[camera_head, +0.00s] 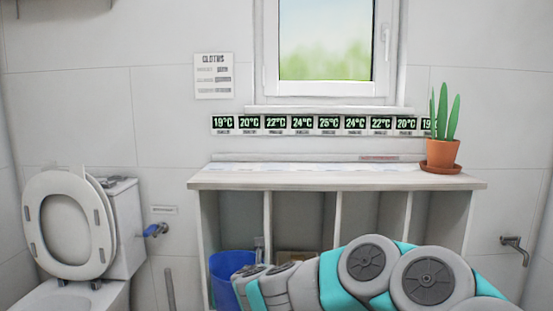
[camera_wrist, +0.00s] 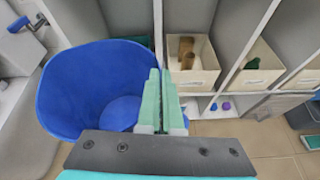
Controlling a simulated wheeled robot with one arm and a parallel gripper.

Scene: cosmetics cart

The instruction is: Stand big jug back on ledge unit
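The big jug appears to be the large blue open vessel (camera_wrist: 75,92), seen from above in the wrist view with its mouth upward. In the head view the blue vessel (camera_head: 222,285) is low at the front left of the ledge unit (camera_head: 320,180), below its top. My gripper (camera_wrist: 160,72) has its pale green fingers close together at the vessel's right rim and looks shut on that rim. My gripper (camera_head: 258,244) also shows beside the vessel in the head view. The vessel's underside is hidden, so I cannot tell what it touches.
The unit's top is mostly bare. A potted plant (camera_head: 441,148) stands at its right end. A toilet (camera_head: 75,230) is at the left. Bins (camera_wrist: 195,65) sit in the unit's compartments, with small purple and blue items (camera_wrist: 220,106) below.

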